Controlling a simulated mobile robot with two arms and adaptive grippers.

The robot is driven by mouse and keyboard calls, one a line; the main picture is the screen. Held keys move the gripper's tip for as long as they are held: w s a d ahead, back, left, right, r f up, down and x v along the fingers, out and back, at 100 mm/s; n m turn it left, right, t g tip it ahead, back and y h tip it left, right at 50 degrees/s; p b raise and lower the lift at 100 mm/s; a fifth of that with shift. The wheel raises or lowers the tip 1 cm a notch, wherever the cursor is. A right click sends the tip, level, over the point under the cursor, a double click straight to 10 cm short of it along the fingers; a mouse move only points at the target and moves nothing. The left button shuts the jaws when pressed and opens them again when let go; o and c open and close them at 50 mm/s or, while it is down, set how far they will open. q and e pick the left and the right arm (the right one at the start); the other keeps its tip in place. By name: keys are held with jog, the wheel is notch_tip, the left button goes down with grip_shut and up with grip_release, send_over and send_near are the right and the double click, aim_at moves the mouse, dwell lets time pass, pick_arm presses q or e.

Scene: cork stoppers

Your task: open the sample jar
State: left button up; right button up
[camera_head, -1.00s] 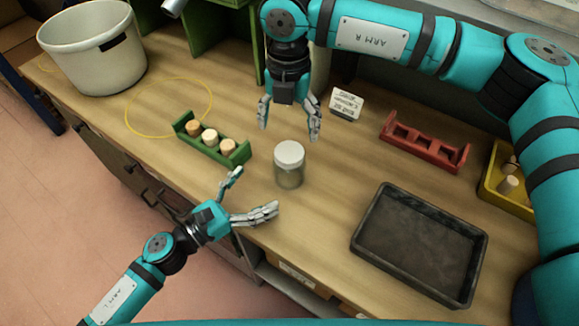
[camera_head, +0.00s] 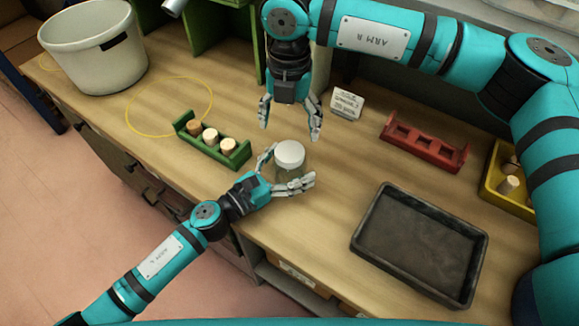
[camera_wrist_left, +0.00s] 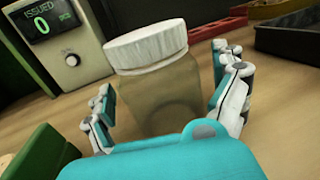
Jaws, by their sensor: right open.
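The sample jar stands upright on the wooden bench, with a white lid (camera_head: 290,154) and a clear body (camera_wrist_left: 162,98). The lid sits on the jar. My left gripper (camera_head: 291,168) has its fingers on either side of the jar body, below the lid. In the left wrist view a gap shows between the jar and the right-hand finger, so the gripper looks open around it. My right gripper (camera_head: 290,120) points down, open and empty, just behind the jar in the head view and apart from it.
A green rack (camera_head: 228,158) with cork stoppers is left of the jar. A red rack (camera_head: 425,150), a dark tray (camera_head: 472,275) and a yellow bin (camera_head: 490,190) are to the right. A white card (camera_head: 346,103) stands behind. A pail (camera_head: 95,60) and yellow loop (camera_head: 135,95) are far left.

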aim_at(290, 151)
pick_arm(q)
grip_shut()
pick_arm(e)
jog(key=m, duration=0.6)
jog(key=shift+a, duration=0.1)
jog(key=m, duration=0.7)
jog(key=shift+m, duration=0.3)
jog(key=shift+f, duration=4)
jog(key=shift+c, duration=0.3)
